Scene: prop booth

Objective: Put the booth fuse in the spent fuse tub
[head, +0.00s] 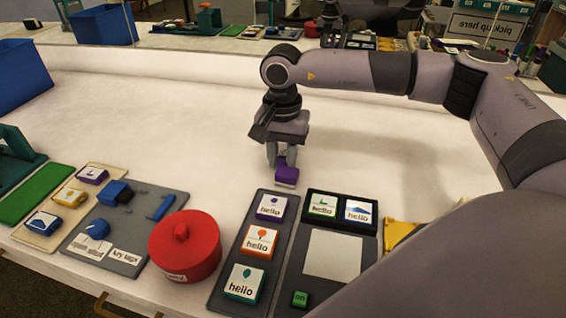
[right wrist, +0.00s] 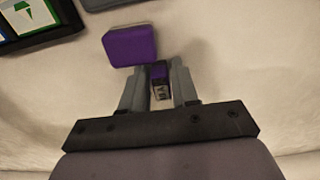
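My right gripper (head: 281,160) points down at the table beyond the right-hand boards. In the right wrist view its fingers (right wrist: 160,84) close on the sides of a small purple and dark piece with a pale mark, which I take for the booth fuse (right wrist: 159,74). A larger purple block (right wrist: 130,45) lies just past the fingertips; it also shows in the head view (head: 286,174). A round red tub (head: 185,250) with a knobbed lid on stands at the front; its label is too small to read, so I cannot confirm it is the spent fuse tub. My left gripper is not seen.
A dark board (head: 226,284) holds several "hello" blocks right of the red tub. A second board (head: 288,285) carries two more and a green button. Left are a grey key-tags board (head: 134,193) and a blue bin (head: 22,85). The white table (head: 170,110) is clear behind them.

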